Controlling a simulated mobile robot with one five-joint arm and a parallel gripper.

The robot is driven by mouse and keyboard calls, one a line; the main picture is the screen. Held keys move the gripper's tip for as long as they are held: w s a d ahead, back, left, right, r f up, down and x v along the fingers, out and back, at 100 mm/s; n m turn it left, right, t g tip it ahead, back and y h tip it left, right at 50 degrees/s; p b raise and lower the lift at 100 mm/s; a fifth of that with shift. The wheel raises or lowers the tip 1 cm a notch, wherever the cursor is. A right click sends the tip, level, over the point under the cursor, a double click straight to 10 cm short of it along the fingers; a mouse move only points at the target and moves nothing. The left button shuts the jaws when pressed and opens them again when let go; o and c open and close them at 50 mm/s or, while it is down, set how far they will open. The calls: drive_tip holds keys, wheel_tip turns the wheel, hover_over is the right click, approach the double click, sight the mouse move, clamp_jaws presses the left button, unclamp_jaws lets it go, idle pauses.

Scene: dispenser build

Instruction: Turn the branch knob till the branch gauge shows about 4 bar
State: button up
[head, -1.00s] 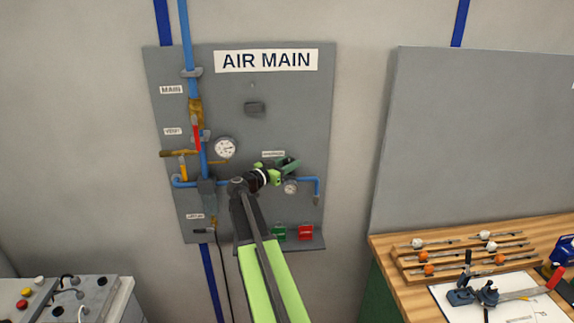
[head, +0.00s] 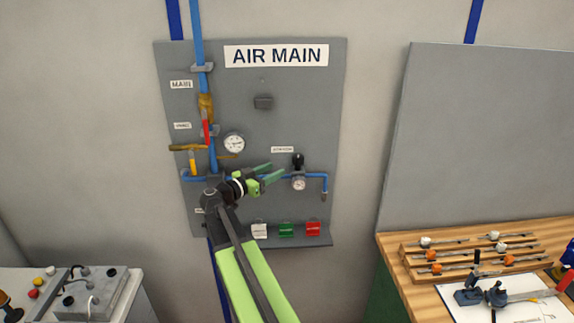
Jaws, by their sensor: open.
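The branch knob (head: 298,160) is a small black knob on top of the regulator on the blue branch pipe, under a small white label. The branch gauge (head: 299,184) is a small round white dial just below the knob; its reading is too small to tell. My gripper (head: 277,172) has green fingers and is open and empty. It is just left of the knob and apart from it, with its fingers pointing right. The arm hides part of the blue pipe.
The grey AIR MAIN panel (head: 300,110) carries a larger gauge (head: 234,143), a red lever (head: 206,133) and a yellow lever (head: 193,162) on the left. White, green and red tags (head: 286,230) hang along its bottom. A wooden workbench (head: 400,262) stands at right.

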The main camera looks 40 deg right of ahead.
drive_tip(key=a, duration=0.4)
drive_tip(key=shift+a, duration=0.25)
